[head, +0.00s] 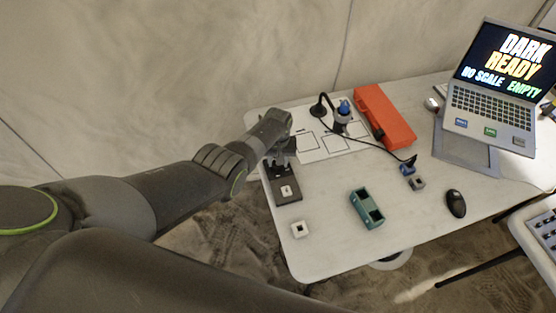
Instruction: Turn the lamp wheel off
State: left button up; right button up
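A small black gooseneck lamp (320,109) stands at the back of the white table, on a white sheet with black outlines. A blue-topped round part (343,107) is beside it. A black cord runs right from there to a small blue piece (407,169). I cannot tell which part is the lamp wheel. My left gripper (283,156) points down at the far end of a dark grey base (276,187) on the table's left side. Its fingers are small and dark against the base, so their opening and any contact are unclear. My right gripper is out of view.
A white block (286,191) sits on the dark base; another white block (299,229) lies nearer. A teal holder (367,208), grey block (417,184) and black mouse (455,203) are on the table (330,255). An orange-red case (384,116) and laptop (490,110) stand behind.

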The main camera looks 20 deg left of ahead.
pick_arm(q)
jog(key=o, duration=1)
jog(key=shift+r+p, duration=0.3)
jog(key=shift+r, duration=0.2)
notch_tip(320, 180, up, 7)
jog(key=p, duration=0.2)
jog(key=shift+r+p, duration=0.2)
jog(key=shift+p, duration=0.1)
notch_tip(320, 180, up, 9)
jog(key=shift+r, duration=0.1)
